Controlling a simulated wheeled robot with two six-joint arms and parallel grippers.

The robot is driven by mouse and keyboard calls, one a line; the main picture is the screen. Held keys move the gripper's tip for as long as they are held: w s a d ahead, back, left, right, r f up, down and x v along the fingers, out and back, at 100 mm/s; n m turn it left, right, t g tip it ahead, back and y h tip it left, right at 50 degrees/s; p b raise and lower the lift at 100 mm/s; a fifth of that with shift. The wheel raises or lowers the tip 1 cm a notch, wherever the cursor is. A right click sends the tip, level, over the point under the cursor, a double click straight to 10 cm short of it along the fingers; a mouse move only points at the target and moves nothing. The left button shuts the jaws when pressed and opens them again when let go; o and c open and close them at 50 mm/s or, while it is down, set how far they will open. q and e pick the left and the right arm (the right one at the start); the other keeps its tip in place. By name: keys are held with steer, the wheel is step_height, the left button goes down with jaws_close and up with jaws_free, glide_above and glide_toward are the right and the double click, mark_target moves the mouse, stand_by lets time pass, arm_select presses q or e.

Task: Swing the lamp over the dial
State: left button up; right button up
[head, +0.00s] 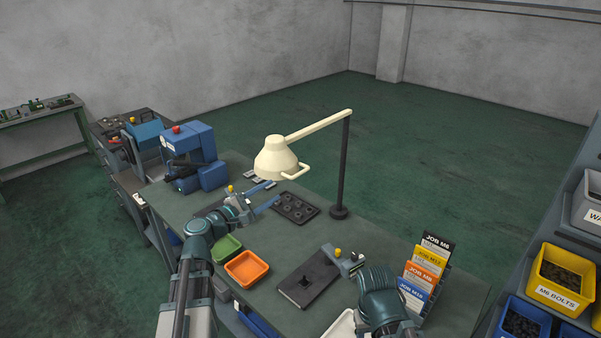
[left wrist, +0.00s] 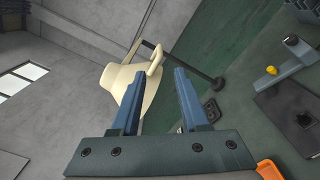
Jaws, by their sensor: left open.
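A tray of round parts (head: 295,208) lies below the lamp. An orange bin (head: 246,268) and green bin (head: 226,248) stand near my left arm. A blue machine (head: 190,150) is at the back left, a job-card rack (head: 424,270) at the right.

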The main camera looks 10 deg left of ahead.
mark_target(301, 173)
arm_select(q)
steer(key=x, duration=1.4)
steer(key=shift+s, duration=0.1)
steer(key=shift+c, duration=0.3)
steer(key=shift+s, duration=0.1)
jaws_close()
steer(key=shift+d, duration=0.1)
steer(key=shift+s+f, duration=0.1)
steer(key=shift+s, duration=0.1)
stand_by(0.4)
